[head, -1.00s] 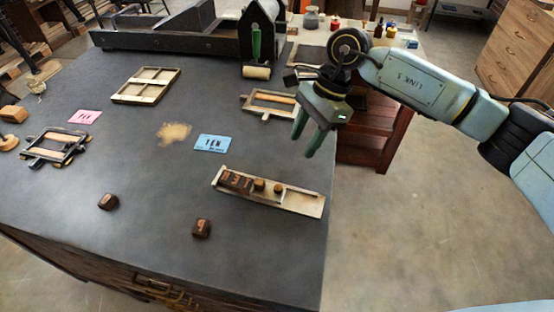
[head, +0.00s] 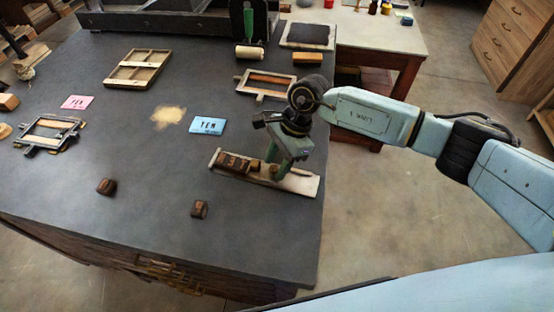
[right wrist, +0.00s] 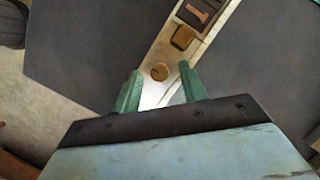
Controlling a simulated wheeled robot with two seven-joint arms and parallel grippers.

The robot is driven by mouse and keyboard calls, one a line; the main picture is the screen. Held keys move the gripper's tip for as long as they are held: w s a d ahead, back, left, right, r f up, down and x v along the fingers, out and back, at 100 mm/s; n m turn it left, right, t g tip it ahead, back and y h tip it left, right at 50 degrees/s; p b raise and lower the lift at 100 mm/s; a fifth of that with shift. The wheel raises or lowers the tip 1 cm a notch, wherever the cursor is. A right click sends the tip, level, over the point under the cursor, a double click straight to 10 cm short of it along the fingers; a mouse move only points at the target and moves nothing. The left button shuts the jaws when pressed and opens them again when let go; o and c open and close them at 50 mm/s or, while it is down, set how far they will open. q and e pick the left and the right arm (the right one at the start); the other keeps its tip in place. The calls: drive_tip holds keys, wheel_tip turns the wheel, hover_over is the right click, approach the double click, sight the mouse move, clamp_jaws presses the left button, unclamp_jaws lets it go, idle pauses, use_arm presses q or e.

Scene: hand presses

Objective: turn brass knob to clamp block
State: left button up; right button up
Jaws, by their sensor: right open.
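A pale composing stick (head: 303,184) lies near the right edge of the dark table. Dark letter blocks (head: 233,162) sit together at its left end, with a small brown block (head: 256,167) beside them. The round brass knob (right wrist: 159,72) sits on the stick in the right wrist view, a little apart from the brown block (right wrist: 183,37). My right gripper (right wrist: 160,80) is open, its green fingertips on either side of the knob in that view; I cannot tell whether they touch it. In the head view my right gripper (head: 283,162) partly hides the knob. My left gripper is not in view.
Two loose dark blocks (head: 106,187) (head: 199,209) lie left of the stick. A blue card (head: 208,125), a pink card (head: 77,102), frames (head: 137,69) (head: 48,134) and a press (head: 180,22) are farther off. The table front is mostly clear.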

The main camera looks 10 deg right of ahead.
drive_tip(key=shift+c, duration=0.5)
clamp_jaws()
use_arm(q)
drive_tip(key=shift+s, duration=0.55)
